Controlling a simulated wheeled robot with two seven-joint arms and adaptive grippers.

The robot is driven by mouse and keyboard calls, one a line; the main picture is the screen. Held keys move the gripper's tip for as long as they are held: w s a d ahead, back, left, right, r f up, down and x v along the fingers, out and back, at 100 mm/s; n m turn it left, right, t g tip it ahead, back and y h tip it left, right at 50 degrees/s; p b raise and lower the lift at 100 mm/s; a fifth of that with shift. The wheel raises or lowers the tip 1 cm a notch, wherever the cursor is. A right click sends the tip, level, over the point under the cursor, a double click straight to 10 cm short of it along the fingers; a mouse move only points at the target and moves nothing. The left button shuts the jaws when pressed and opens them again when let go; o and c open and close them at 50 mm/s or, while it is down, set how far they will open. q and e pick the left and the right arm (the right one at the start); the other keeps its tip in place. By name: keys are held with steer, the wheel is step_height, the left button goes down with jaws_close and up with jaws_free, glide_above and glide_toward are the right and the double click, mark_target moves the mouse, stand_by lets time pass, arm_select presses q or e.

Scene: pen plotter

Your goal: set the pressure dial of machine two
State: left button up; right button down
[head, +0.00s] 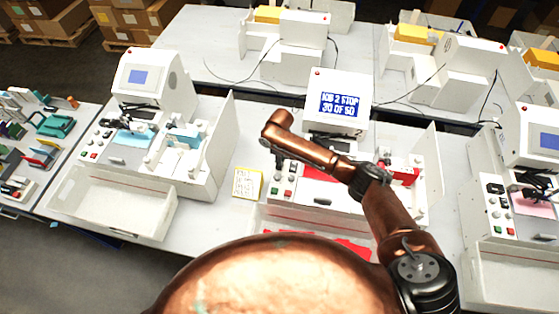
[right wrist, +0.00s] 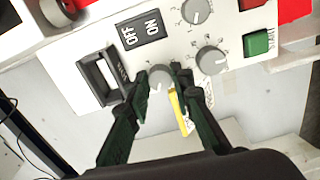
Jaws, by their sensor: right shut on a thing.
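Machine two (head: 345,92) stands in the middle of the head view; its screen reads "JOB 2 STOP 30 OF 50". Its control panel (right wrist: 105,75) fills much of the right wrist view. My right gripper (right wrist: 161,82) has its dark green fingers on both sides of a small grey dial (right wrist: 159,76) and is shut on it. Two more grey dials, the upper dial (right wrist: 195,10) and the right dial (right wrist: 211,60), sit free beside it. The dial's own label is hidden or unreadable. My left gripper is not in view.
An OFF/ON switch (right wrist: 142,34) and a black socket (right wrist: 100,76) are close to the fingers. A green START button (right wrist: 257,43) is at the right. A yellow-edged card (head: 246,183) lies left of the machine. Similar machines stand on both sides.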

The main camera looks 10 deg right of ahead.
steer(key=shift+w+d+r+n, duration=0.1)
steer(key=shift+d+n, duration=0.05)
steer(key=shift+n, duration=0.25)
steer(key=c, duration=1.8)
jaws_free()
steer(key=shift+o, duration=0.6)
steer(key=shift+r, duration=3.95)
